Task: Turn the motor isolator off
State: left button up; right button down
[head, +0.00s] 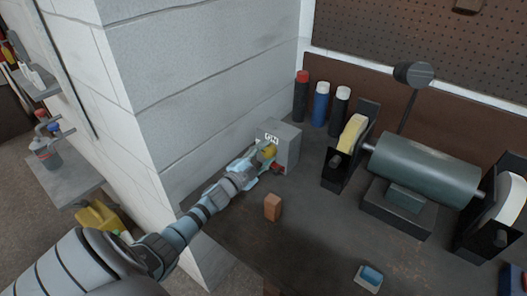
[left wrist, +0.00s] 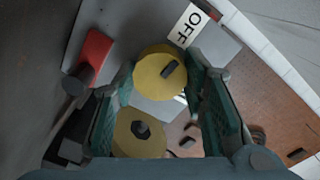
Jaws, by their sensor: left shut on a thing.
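A second yellow round part (left wrist: 140,133) with a dark centre shows lower between the fingers. My right gripper is out of view.
A bench grinder (head: 425,165) with side wheels stands to the right on the bench. An orange-brown block (head: 272,207) and a blue-topped pad (head: 370,277) lie in front. A block wall (head: 200,75) rises behind my left arm.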

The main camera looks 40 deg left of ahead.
pick_arm(q)
jog(key=shift+f+n, duration=0.15)
jog(key=shift+n, duration=0.45)
jog(key=o, duration=1.2)
jog(key=shift+d, duration=0.1)
jog(key=shift+c, duration=0.2)
jog(key=s, duration=1.2)
jog(key=shift+s+d, duration=0.1)
